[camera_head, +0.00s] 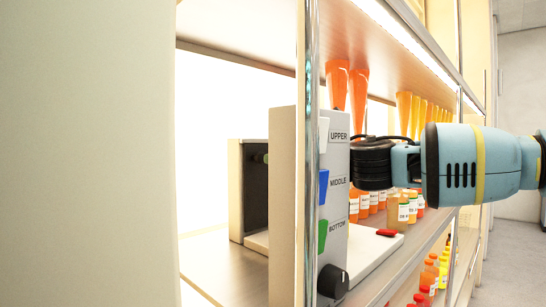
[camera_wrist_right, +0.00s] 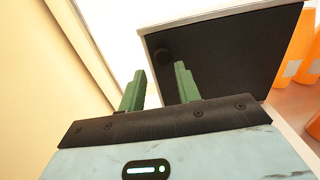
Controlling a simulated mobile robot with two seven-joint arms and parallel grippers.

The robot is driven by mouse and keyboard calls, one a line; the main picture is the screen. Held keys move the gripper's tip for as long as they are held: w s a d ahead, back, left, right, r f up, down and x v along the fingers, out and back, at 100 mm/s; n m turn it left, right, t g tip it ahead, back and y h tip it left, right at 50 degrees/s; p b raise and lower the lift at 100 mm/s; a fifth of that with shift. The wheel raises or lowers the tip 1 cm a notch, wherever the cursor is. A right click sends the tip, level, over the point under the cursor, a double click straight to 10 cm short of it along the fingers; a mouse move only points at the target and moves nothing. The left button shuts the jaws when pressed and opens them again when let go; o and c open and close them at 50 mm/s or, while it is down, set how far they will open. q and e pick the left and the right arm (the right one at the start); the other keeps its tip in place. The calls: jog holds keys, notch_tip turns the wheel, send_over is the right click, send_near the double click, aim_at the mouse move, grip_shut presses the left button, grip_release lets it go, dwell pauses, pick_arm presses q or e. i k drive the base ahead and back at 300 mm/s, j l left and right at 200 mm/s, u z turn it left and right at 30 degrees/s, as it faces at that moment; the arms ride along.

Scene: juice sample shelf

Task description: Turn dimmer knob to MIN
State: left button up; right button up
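A black knob (camera_head: 333,281) with a small white mark sits low on the front of the white labelled panel (camera_head: 336,240) in the head view. No MIN lettering is readable. In the wrist view, a round dark knob-like shape (camera_wrist_right: 165,57) is on a black face (camera_wrist_right: 215,50), just beyond my right gripper (camera_wrist_right: 160,72). Its two green fingers are apart with nothing between them. In the head view my right arm comes in from the right and its wrist passes behind the panel, which hides the fingers. My left gripper is not in view.
White, blue (camera_head: 323,187) and green (camera_head: 322,236) switches run down the panel beside UPPER, MIDDLE and BOTTOM labels. A metal shelf post (camera_head: 306,150) stands in front. A box with a black face (camera_head: 254,185) stands inside.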

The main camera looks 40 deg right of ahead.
aim_at(333, 282)
jog(key=k+l, duration=0.2)
jog(key=l, duration=0.15)
jog(key=k+l, duration=0.2)
jog(key=l, duration=0.15)
jog(key=k+l, duration=0.15)
jog(key=l, duration=0.2)
jog(key=k+l, duration=0.2)
jog(key=l, duration=0.15)
jog(key=k+l, duration=0.2)
jog(key=l, duration=0.15)
